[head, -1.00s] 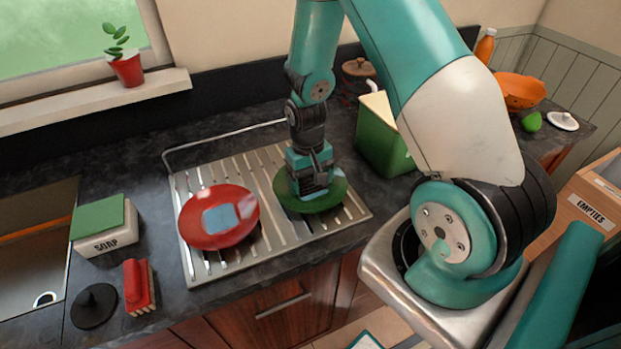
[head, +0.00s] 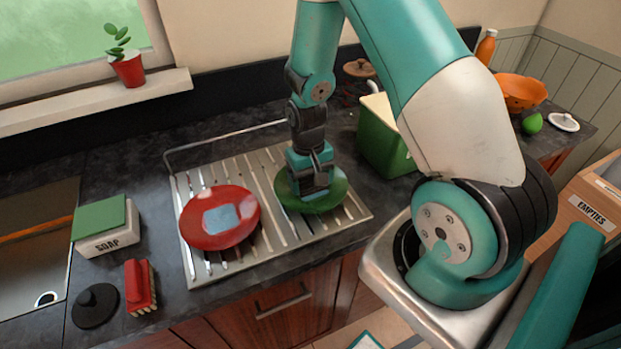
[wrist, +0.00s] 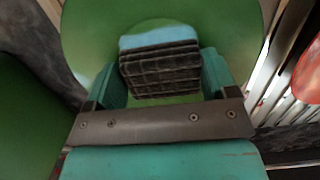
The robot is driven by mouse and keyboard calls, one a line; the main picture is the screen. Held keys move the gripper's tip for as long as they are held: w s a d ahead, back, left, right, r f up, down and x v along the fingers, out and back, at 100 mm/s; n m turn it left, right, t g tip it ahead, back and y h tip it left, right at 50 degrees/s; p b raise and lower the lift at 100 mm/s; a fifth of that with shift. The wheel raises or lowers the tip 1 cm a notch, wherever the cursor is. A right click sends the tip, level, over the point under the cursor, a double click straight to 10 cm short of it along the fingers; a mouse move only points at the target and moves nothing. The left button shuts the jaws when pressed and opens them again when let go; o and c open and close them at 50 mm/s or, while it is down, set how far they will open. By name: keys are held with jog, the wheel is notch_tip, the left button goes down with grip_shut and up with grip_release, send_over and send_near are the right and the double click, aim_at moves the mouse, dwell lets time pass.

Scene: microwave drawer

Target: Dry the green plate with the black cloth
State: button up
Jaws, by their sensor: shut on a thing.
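The green plate (head: 326,204) lies on the right part of the metal drying rack. It fills much of the wrist view (wrist: 90,30). My gripper (head: 308,190) points down over the plate and is shut on the dark, folded black cloth (wrist: 160,70). The cloth is over the middle of the plate; its underside is hidden, so contact is hard to tell. A light blue patch (wrist: 158,37) shows on the plate just beyond the cloth. In the head view my gripper hides the plate's middle and the cloth.
A red plate (head: 193,225) with a light blue patch lies at left on the ribbed drying rack (head: 272,240). A green container (head: 378,140) stands close to the right. A soap box (head: 108,240), a red brush (head: 138,285) and a black lid (head: 95,305) are at left.

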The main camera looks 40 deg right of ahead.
jog(key=shift+s+a, duration=0.15)
jog(key=shift+s, duration=0.35)
jog(key=shift+w+d, duration=0.2)
jog(key=shift+w, duration=0.6)
jog(key=shift+s+a, duration=0.2)
jog(key=shift+s, duration=0.6)
jog(key=shift+w+d, duration=0.25)
jog(key=shift+w, duration=0.55)
jog(key=shift+s+a+r+p, duration=0.1)
jog(key=shift+s+a+p, duration=0.1)
jog(key=shift+s, duration=0.2)
jog(key=shift+s+a+p, duration=0.1)
jog(key=shift+s+p, duration=0.1)
jog(key=shift+s, duration=0.15)
jog(key=shift+w+d, duration=0.25)
jog(key=shift+w, duration=0.5)
jog(key=shift+s+a, duration=0.1)
jog(key=shift+s, duration=0.3)
dwell(0.5)
